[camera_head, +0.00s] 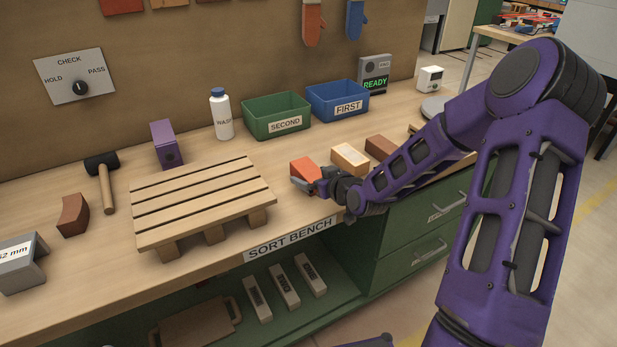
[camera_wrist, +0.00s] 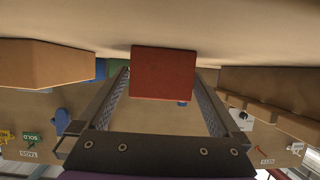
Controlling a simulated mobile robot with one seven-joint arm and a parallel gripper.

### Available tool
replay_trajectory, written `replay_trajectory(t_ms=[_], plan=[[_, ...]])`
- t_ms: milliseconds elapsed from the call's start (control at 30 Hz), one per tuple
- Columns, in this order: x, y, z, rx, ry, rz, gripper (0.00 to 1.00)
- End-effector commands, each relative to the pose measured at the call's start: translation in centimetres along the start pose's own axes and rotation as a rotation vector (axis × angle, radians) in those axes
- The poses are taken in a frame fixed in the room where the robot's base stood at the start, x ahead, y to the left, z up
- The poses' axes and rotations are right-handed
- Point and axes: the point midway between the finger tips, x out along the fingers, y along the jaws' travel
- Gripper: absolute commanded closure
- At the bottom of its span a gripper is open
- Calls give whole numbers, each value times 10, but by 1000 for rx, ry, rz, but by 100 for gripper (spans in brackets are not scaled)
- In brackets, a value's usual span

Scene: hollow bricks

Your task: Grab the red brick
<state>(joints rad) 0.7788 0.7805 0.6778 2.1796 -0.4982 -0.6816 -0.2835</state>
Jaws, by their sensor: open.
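The red brick (camera_head: 305,168) lies on the bench to the right of the wooden pallet. In the wrist view the red brick (camera_wrist: 163,73) sits at the fingertip ends, between the two fingers, with a small gap visible on each side. My gripper (camera_head: 306,183) is low over the bench at the near side of the red brick. Its fingers are open in the wrist view (camera_wrist: 162,85), with nothing held. In the head view the gripper covers the lower part of the brick. How deep the brick lies between the fingers is hard to tell.
A tan brick (camera_head: 350,159) and a brown brick (camera_head: 380,147) lie to the right, close to my arm. The slatted pallet (camera_head: 203,205) stands to the left. The green SECOND bin (camera_head: 276,116) and blue FIRST bin (camera_head: 338,101) stand behind. Bare bench lies between.

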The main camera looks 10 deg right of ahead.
Motion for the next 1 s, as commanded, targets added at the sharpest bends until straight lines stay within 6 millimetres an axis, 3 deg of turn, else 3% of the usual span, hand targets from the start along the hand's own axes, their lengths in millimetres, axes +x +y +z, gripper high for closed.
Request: replay_trajectory(t_ms=[167, 433, 1000], plan=[[21, 0, 0, 1, 1, -1, 0], [24, 0, 0, 0, 1, 0, 0], [23, 0, 0, 0, 1, 0, 100]])
